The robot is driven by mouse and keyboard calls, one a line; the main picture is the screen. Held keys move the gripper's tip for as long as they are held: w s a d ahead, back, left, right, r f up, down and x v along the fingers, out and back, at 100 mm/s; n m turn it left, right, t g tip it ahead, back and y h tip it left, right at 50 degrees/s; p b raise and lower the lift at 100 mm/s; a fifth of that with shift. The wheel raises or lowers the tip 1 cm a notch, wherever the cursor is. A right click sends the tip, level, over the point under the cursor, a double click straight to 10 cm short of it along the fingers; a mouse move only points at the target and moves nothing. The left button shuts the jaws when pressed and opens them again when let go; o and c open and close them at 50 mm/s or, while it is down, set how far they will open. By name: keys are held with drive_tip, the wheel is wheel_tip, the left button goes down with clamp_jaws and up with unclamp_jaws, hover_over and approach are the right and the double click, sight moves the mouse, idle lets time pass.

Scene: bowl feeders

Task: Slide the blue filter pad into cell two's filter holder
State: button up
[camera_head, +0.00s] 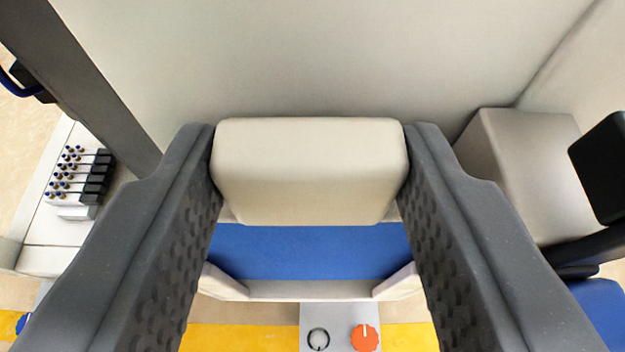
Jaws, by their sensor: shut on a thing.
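My gripper (311,150) is shut on a cream block with rounded edges, between its two dark grey textured fingers. The block looks like the grip of the blue filter pad (310,252), which shows as a flat blue band just below it in the picture. A pale frame (310,290) with a raised end on each side lies along the pad's lower edge and looks like the filter holder. The block hides the pad's upper part, so I cannot tell how far the pad is inside the frame.
A large pale wall (320,60) fills the back. A beige box (525,165) stands at right, near a black part (603,168) and another blue piece (600,312). A valve block (82,180) is at left. A grey panel with an orange knob (365,337) is below.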

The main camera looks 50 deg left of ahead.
drive_tip(key=shift+f, duration=0.9)
drive_tip(key=o, duration=1.3)
drive_tip(key=p+v, duration=0.3)
drive_tip(key=v, duration=1)
drive_tip(key=shift+s+d, duration=0.2)
drive_tip(key=shift+d, duration=0.05)
